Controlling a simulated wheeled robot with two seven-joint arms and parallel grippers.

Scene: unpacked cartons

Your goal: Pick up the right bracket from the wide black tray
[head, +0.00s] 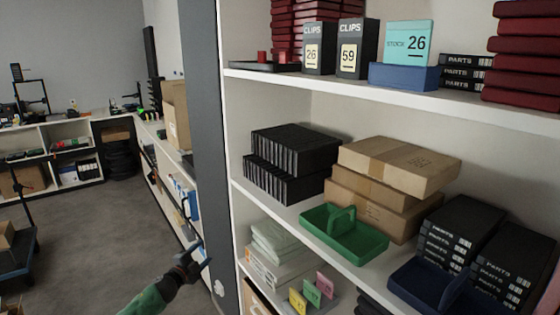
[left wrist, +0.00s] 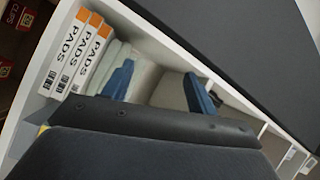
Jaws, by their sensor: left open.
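A wide, low black tray (head: 265,67) sits at the left end of the upper shelf. Two small red pieces show at it, a left one (head: 262,57) and a right one (head: 283,55); they are too small for me to tell their shape as brackets. My left gripper (head: 192,262) is low, left of the shelf unit's grey upright and well below the tray. In the left wrist view its blue fingertips (left wrist: 160,88) stand apart with nothing held between them. No tray or bracket shows in that view. My right gripper is not in view.
Black CLIPS boxes (head: 319,48) stand right of the tray, with dark red stacked boxes behind. The grey upright (head: 208,130) stands between my left gripper and the shelves. A green caddy (head: 345,235) is on the middle shelf. PADS boxes (left wrist: 75,50) stand near my left gripper.

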